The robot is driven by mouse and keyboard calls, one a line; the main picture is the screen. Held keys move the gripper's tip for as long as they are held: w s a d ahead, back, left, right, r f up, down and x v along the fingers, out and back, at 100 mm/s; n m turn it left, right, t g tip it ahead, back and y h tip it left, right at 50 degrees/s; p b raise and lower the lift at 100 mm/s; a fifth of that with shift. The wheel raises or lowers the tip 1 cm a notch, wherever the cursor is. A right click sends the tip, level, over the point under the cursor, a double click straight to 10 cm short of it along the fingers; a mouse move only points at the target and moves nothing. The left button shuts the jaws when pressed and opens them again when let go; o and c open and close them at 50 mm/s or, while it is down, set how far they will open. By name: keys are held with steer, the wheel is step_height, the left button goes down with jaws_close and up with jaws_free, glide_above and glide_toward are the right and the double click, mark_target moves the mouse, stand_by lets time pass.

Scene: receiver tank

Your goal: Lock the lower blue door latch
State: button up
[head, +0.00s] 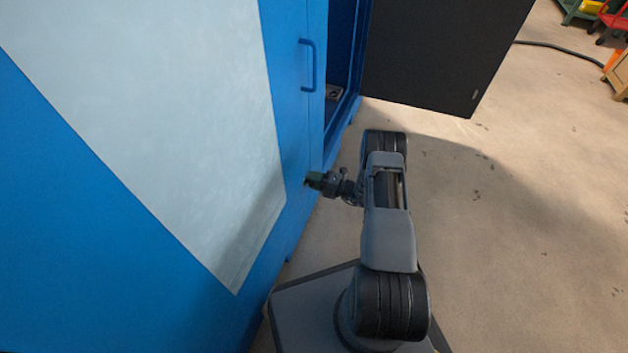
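A tall blue cabinet (60,200) with a pale panel (170,110) fills the left of the head view. A blue bar handle (308,65) is fixed on a narrow blue door panel near the cabinet's edge. My gripper (312,180) is at the lower part of this blue face, below the handle, pointing left. The lower latch cannot be made out and may be hidden behind the gripper. The fingers are too small to tell whether they are open or shut.
A dark door panel (440,50) stands swung open at the top, right of an open blue compartment (343,60). Concrete floor (530,220) on the right is clear. A black cable (560,48), a red cart (615,18) and a wooden box (619,75) are at the far right.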

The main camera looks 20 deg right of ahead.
steer(key=p+v, duration=0.3)
steer(key=v, duration=1.1)
steer(key=shift+w, duration=0.15)
steer(key=s+a+r+n+g+h+p, duration=0.1)
steer(key=a+r+n+g+p, duration=0.45)
steer(key=r, duration=0.75)
steer(key=s+a+r+n+g+h+p, duration=0.1)
steer(key=a+r+n+g+p, duration=0.15)
steer(key=r+n+p, duration=0.6)
steer(key=a+r+n+g+h+p, duration=0.1)
steer(key=a+r+n+g+p, duration=0.25)
steer(key=r+n, duration=0.9)
steer(key=s+a+r+n+t+h+p, duration=0.1)
steer(key=s+r+n+h+p, duration=0.2)
steer(key=r, duration=0.9)
steer(key=s+a+r+n+t+h+p, duration=0.1)
steer(key=s+r+n+h+p, duration=0.3)
steer(key=r, duration=0.8)
steer(key=s+a+r+n+t+h+p, duration=0.1)
steer(key=s+r+n+h+p, duration=0.2)
steer(key=s+r+n+p, duration=0.3)
steer(key=shift+s+r+n+h+p, duration=0.35)
steer(key=shift+r+n+p, duration=1.95)
steer(key=shift+r, duration=0.9)
steer(key=shift+a+t, duration=0.1)
steer(key=shift+t, duration=0.15)
